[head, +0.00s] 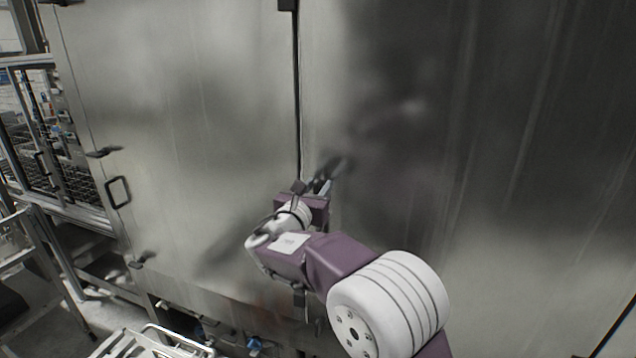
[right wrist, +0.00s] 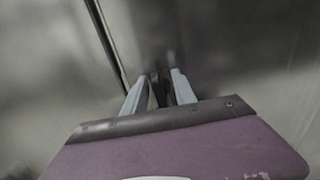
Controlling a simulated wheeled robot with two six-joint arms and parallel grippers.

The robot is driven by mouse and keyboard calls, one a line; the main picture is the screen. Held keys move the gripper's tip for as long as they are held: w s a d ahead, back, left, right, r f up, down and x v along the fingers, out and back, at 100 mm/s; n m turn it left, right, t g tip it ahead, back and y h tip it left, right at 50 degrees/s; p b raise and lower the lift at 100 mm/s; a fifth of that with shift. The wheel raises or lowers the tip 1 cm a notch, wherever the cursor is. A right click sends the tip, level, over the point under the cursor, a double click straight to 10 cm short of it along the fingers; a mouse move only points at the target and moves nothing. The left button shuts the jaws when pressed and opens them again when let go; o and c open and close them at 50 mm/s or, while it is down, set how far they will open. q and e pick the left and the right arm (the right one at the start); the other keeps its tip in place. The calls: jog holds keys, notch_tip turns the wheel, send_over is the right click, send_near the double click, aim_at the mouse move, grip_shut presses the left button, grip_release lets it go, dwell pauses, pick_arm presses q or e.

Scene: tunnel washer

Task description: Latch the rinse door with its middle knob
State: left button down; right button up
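The steel door panel (head: 190,120) fills the left middle of the head view, with a dark vertical seam along its right edge. My right gripper (head: 322,186) is at this seam, about mid-height, close to the steel. A small dark fitting (head: 298,187) shows beside it at the seam, partly hidden. In the right wrist view my right gripper's two grey fingers (right wrist: 160,88) stand apart. A dark piece, perhaps the middle knob (right wrist: 165,90), lies between them. I cannot tell whether the fingers touch it. My left gripper is out of view.
A second steel panel (head: 480,130) stretches right of the seam. The left panel has a black loop handle (head: 118,192) and dark latches (head: 103,152) near its left edge. A metal frame (head: 35,130) stands at far left, and a pale rack (head: 150,343) lies low in front.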

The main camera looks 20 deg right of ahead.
jog(key=shift+w+a, duration=0.1)
jog(key=shift+a, duration=0.05)
jog(key=shift+c, duration=1.2)
grip_shut()
jog(key=shift+f, duration=0.1)
